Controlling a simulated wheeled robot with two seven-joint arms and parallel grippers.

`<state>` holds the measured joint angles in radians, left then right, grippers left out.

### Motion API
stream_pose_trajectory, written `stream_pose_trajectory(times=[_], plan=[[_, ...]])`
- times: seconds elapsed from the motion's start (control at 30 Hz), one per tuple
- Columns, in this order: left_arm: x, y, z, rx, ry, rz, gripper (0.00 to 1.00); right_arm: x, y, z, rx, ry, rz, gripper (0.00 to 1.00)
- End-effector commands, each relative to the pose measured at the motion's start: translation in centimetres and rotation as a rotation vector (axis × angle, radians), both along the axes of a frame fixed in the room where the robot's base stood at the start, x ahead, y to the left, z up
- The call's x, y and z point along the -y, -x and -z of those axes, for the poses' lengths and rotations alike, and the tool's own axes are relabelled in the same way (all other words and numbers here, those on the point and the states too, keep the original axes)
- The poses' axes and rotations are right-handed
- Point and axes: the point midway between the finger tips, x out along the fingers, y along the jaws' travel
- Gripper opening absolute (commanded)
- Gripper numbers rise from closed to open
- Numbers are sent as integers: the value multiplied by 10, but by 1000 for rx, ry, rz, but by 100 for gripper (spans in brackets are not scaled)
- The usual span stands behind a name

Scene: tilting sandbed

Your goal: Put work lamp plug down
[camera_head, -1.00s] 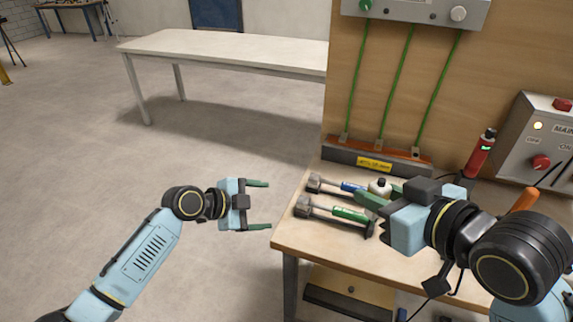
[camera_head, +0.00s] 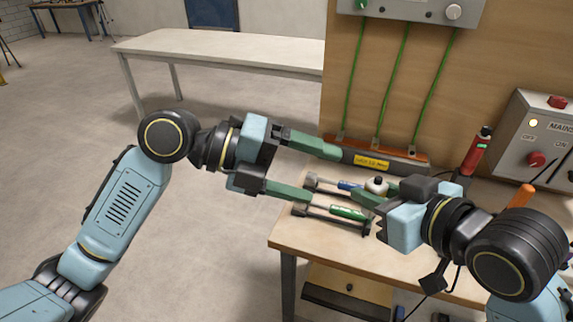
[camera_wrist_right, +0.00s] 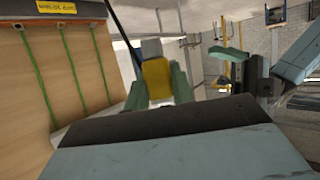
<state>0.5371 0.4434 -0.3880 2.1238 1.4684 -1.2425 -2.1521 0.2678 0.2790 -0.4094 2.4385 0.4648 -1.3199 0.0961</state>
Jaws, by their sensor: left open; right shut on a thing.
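My right gripper (camera_head: 374,192) is over the workbench at the right, its green fingers pointing left. In the right wrist view its fingers (camera_wrist_right: 157,82) are shut on a yellow and grey piece, which I take for the work lamp plug (camera_wrist_right: 155,78). In the head view the plug is largely hidden; a small white, dark-topped piece (camera_head: 377,185) shows at the fingers. My left gripper (camera_head: 318,172) is open and empty, its fingers reaching right over the bench's left edge, apart from the right gripper.
Blue-handled (camera_head: 349,185) and green-handled (camera_head: 348,212) tools lie in a holder on the workbench (camera_head: 320,236). A panel with green cables (camera_head: 392,80) stands behind. A MAINS box (camera_head: 535,140) and a red tool (camera_head: 477,152) are at the right. A white table (camera_head: 220,50) stands behind.

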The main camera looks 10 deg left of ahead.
Motion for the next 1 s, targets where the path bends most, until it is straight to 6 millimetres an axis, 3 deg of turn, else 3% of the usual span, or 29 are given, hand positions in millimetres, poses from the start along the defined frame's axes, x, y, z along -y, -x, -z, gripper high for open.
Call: stream_pose_trajectory(times=[0.2,0.4,0.87,1.0], plan=[[41,-6,14,-4,3,1,81,0,0,0,1,-1,0,0],[68,-10,24,-5,3,0,81,0,0,0,1,-1,0,0],[81,-11,29,-5,1,-2,81,-1,1,-1,1,-5,-4,0],[82,-11,29,-5,2,0,66,-2,1,-1,1,-6,-7,0]])
